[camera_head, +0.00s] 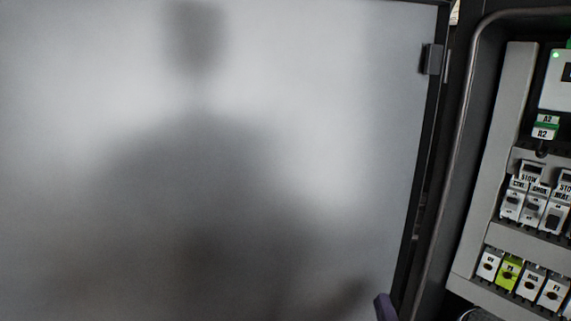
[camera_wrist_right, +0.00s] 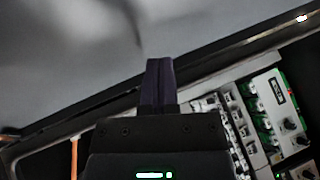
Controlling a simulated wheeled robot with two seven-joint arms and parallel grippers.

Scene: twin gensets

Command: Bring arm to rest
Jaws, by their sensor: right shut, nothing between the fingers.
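My right gripper (camera_head: 385,307) shows only as a small dark purple tip at the bottom edge of the head view, in front of the edge of the open cabinet door. In the right wrist view the gripper (camera_wrist_right: 161,62) points up with its two purple fingers together and nothing between them. The fingertips lie over the pale door surface and the door's dark edge; I cannot tell whether they touch it. My left gripper is not in either view.
The grey cabinet door (camera_head: 200,160) fills most of the head view and carries a soft shadow. A hinge (camera_head: 432,59) sits at its upper right. To the right is the open cabinet with a row of labelled breakers (camera_head: 533,207) and lower labelled modules (camera_head: 509,273).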

